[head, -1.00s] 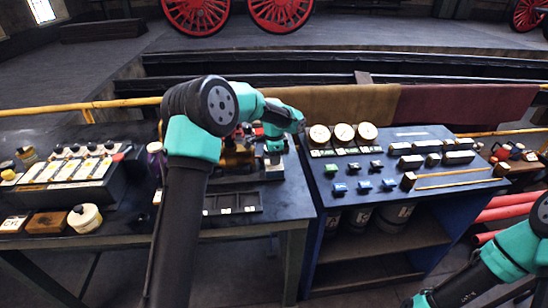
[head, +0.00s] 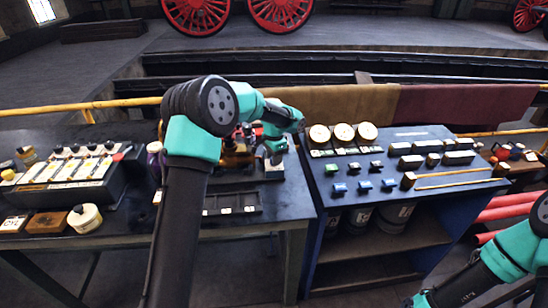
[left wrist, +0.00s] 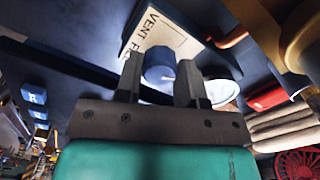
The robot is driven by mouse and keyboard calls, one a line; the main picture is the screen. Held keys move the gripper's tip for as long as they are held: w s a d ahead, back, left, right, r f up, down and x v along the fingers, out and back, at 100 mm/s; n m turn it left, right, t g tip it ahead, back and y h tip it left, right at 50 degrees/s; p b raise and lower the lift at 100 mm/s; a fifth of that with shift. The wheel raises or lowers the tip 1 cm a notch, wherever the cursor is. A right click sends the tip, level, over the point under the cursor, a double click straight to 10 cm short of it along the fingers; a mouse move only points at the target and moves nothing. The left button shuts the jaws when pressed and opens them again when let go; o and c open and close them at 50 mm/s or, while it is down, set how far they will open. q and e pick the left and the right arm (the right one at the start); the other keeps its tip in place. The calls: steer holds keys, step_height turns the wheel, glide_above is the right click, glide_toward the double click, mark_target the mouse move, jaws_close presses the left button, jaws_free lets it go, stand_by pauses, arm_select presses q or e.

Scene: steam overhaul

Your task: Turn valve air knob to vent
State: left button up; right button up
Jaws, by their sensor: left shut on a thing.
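In the left wrist view, a dark blue round knob (left wrist: 158,66) sits between the two grey fingers of my left gripper (left wrist: 158,84). The gripper is shut on this knob. In the head view my left gripper (head: 276,157) is at the right end of the left bench, and the knob is hidden there. My right arm comes in at the lower right, with its gripper out of the picture.
A blue panel stand (head: 400,200) with gauges (head: 343,133), small blue blocks (head: 363,187) and brass rods stands close to the right of my left gripper. A sloped rack (head: 75,170) with labelled keys is on the left of the bench (head: 240,228). A yellow rail (head: 120,102) runs behind.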

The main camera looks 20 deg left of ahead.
arm_select(q)
steer(key=n, duration=0.3)
steer(key=shift+n, duration=2.3)
steer(key=o, duration=0.9)
step_height(320, 180, up, 18)
steer(key=shift+f, duration=0.25)
